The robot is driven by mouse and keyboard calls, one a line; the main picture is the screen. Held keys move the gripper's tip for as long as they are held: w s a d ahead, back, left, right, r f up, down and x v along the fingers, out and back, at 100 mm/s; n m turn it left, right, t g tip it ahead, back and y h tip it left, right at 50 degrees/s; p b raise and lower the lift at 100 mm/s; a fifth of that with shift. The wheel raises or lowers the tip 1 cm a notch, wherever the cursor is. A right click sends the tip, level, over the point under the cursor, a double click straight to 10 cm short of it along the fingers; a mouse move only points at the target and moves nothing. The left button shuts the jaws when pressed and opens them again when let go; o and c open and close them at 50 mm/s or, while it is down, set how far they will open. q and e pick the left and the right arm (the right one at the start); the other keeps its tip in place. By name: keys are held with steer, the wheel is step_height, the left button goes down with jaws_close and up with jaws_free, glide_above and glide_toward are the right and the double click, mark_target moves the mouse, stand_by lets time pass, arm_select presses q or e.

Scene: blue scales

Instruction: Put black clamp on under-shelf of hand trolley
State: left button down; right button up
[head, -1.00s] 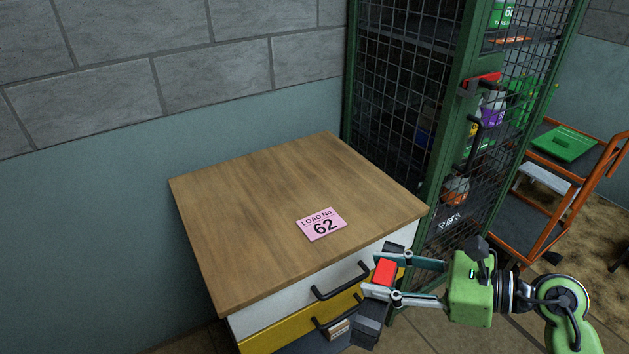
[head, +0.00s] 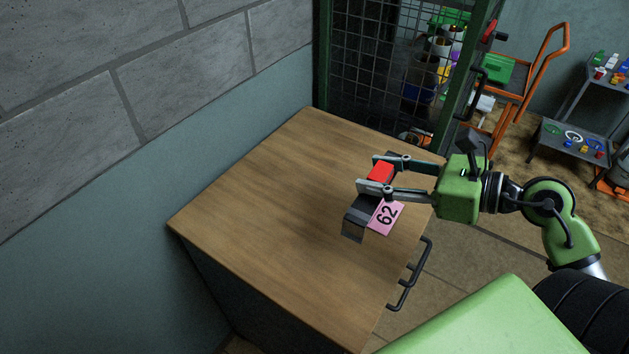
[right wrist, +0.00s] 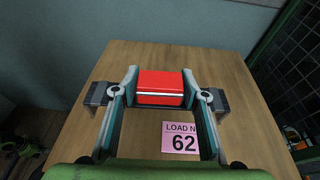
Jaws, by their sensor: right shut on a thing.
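My right gripper (head: 369,174) is shut on the red middle of a dark bar-like thing, which I take to be the black clamp (head: 358,212). Its dark angled end hangs toward the front left, over the wooden cabinet top; I cannot tell if it touches. In the right wrist view the gripper (right wrist: 160,80) spans the red part, and dark ends of the clamp (right wrist: 98,94) stick out past both fingers. The orange hand trolley (head: 541,62) stands at the back right with a green box on its upper deck; its under-shelf is mostly hidden. My left gripper is not in view.
The wooden cabinet top (head: 270,210) carries a pink "62" card (head: 385,217). A green mesh cage (head: 375,60) stands behind it. A grey two-tier cart (head: 565,140) with small items is at the far right. Brown floor is open between trolley and cart.

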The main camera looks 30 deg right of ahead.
steer(key=shift+d+r, duration=0.35)
steer(key=shift+r, duration=0.3)
steer(key=shift+w+d+r+t+h, duration=0.1)
steer(key=shift+w+d+t+h, duration=0.1)
steer(key=shift+w+t+h, duration=0.1)
steer(key=shift+w+f+p, duration=0.25)
steer(key=shift+w+f, duration=0.05)
steer(key=shift+w, duration=0.3)
steer(key=shift+w+f+p, duration=0.25)
steer(key=shift+w, duration=0.35)
steer(key=w+f, duration=0.3)
steer(key=f, duration=0.1)
steer(key=w+a+f+p, duration=0.1)
steer(key=w+f, duration=0.2)
steer(key=w, duration=0.1)
steer(key=w+a+f, duration=0.1)
steer(key=w+f, duration=0.2)
steer(key=f, duration=0.1)
steer(key=shift+w+a+f+p, duration=0.1)
steer(key=shift+w+f+p, duration=0.2)
steer(key=shift+w+p, duration=0.1)
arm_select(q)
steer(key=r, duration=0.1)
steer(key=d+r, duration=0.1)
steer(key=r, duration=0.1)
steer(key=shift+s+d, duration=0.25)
arm_select(e)
steer(key=shift+s+f, duration=0.1)
steer(key=shift+f, duration=0.1)
